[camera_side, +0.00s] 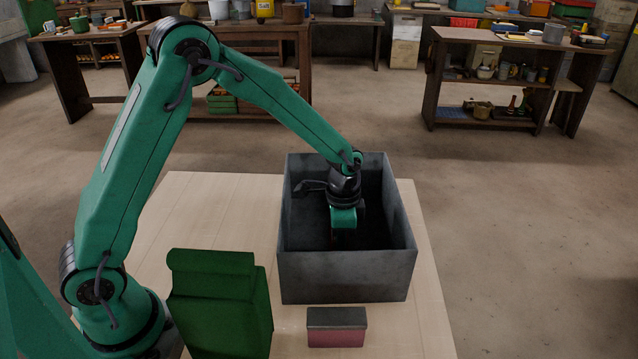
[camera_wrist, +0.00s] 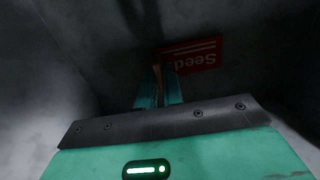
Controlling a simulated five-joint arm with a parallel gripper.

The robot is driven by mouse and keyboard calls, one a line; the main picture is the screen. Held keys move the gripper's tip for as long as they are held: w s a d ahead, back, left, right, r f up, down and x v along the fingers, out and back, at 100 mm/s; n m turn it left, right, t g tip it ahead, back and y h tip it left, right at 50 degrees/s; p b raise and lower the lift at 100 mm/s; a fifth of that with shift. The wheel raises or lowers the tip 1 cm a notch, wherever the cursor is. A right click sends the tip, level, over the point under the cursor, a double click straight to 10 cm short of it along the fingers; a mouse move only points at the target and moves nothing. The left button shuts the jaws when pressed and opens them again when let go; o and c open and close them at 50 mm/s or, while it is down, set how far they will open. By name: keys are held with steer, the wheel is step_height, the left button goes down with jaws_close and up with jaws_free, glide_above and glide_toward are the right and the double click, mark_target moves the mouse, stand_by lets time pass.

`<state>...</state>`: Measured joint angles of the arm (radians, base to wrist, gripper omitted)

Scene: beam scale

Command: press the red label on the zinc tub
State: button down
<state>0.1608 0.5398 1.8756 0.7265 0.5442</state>
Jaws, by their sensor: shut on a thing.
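The zinc tub (camera_side: 345,276) is a deep grey open box on the pale table. My gripper (camera_side: 338,232) reaches down inside it, and its lower end is partly hidden by the front wall. In the wrist view, the red label (camera_wrist: 198,57) with white "Seed" lettering lies on a dark grey inner surface of the tub; I cannot tell whether floor or wall. My gripper (camera_wrist: 158,82) has its teal fingers close together on a narrow brown thing (camera_wrist: 157,68). Its tip appears beside or over the label's left end; contact cannot be told.
A dark green upright object (camera_side: 218,305) stands left of the tub. A small red box with a grey top (camera_side: 336,328) sits in front of it. The tub walls closely surround my gripper. The table (camera_side: 225,205) is bare behind and left of the tub.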

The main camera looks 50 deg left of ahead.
steer(key=c, duration=1.5)
jaws_free()
steer(key=shift+o, duration=0.2)
step_height(320, 180, up, 7)
steer(key=shift+r, duration=0.45)
steer(key=shift+s+a+r, duration=0.15)
steer(key=shift+r, duration=0.2)
steer(key=s+a+r+n+t, duration=0.3)
steer(key=s+a+r+n, duration=0.1)
steer(key=s+r, duration=0.55)
steer(key=s+a+r+n+t, duration=0.1)
steer(key=s+r+n, duration=0.1)
steer(key=s, duration=0.4)
steer(key=s+a+r+n+t, duration=0.1)
steer(key=s+a+n, duration=0.1)
steer(key=s, duration=0.4)
steer(key=shift+r+t, duration=0.3)
steer(key=shift+r, duration=0.05)
